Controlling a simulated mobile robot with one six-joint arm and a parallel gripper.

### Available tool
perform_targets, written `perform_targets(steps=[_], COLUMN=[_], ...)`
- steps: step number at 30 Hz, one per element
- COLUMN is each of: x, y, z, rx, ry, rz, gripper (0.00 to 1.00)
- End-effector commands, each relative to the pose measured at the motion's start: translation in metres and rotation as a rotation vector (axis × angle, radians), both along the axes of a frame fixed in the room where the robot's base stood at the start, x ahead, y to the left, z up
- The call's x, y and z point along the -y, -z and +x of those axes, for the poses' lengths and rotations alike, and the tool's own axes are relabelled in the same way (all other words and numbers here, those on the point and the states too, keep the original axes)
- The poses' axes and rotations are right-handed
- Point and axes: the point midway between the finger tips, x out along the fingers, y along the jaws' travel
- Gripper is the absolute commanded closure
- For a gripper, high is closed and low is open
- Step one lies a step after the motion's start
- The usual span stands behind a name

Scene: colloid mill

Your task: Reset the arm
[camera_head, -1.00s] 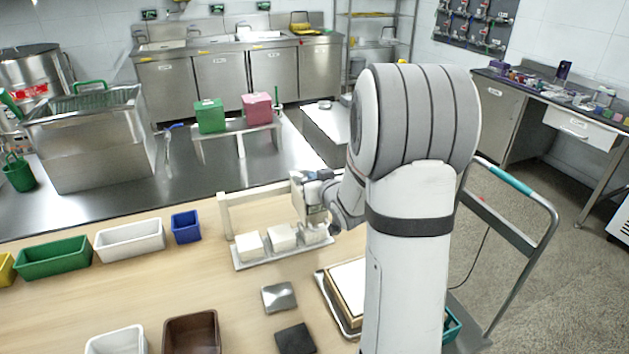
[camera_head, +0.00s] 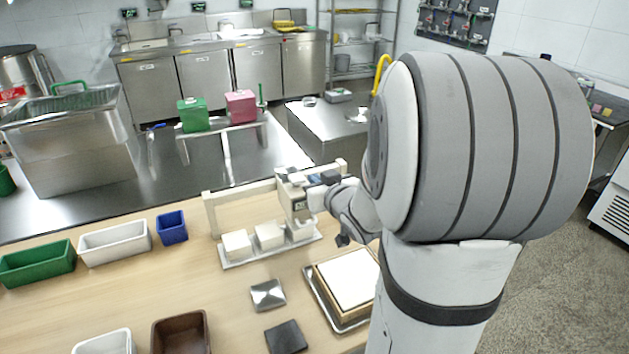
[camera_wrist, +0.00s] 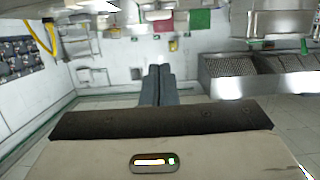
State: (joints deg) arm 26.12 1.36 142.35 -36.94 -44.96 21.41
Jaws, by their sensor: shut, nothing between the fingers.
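My gripper (camera_wrist: 160,70) shows in the wrist view as two dark grey fingers side by side and touching, with nothing between them. They point away from the camera toward a far wall. In the head view my arm fills the right side, with its large ribbed grey joint up close. Its thinner end reaches left over the wooden table (camera_head: 210,285), near a white rail and a tray of white blocks. The fingertips cannot be made out clearly in the head view.
A tray (camera_head: 265,255) with white blocks sits below my arm's end. Blue (camera_head: 172,227), white (camera_head: 115,242) and green (camera_head: 38,263) bins stand at left. A metal piece (camera_head: 268,295), a dark pad (camera_head: 285,337) and a framed white slab (camera_head: 348,279) lie in front.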

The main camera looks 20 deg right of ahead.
Motion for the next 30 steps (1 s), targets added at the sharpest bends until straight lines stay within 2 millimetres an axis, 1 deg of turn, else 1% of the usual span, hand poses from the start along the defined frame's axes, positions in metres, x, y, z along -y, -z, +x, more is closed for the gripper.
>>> perform_targets(steps=[10,14,17,20,23,26,30], x=[-0.001,-0.005,-0.011,-0.021,-0.034,-0.053,-0.083], y=[0.0,0.001,0.005,0.01,0.015,0.021,0.026], z=[0.0,-0.006,-0.019,-0.039,-0.065,-0.095,-0.144], rx=[-0.006,-0.088,-0.201,-0.331,-0.468,-0.612,-0.81], ry=[0.002,0.046,0.097,0.14,0.164,0.159,0.122], rz=[-0.004,-0.035,-0.061,-0.074,-0.076,-0.065,-0.042], gripper=[1.0,1.0,1.0,1.0,1.0,1.0,1.0])
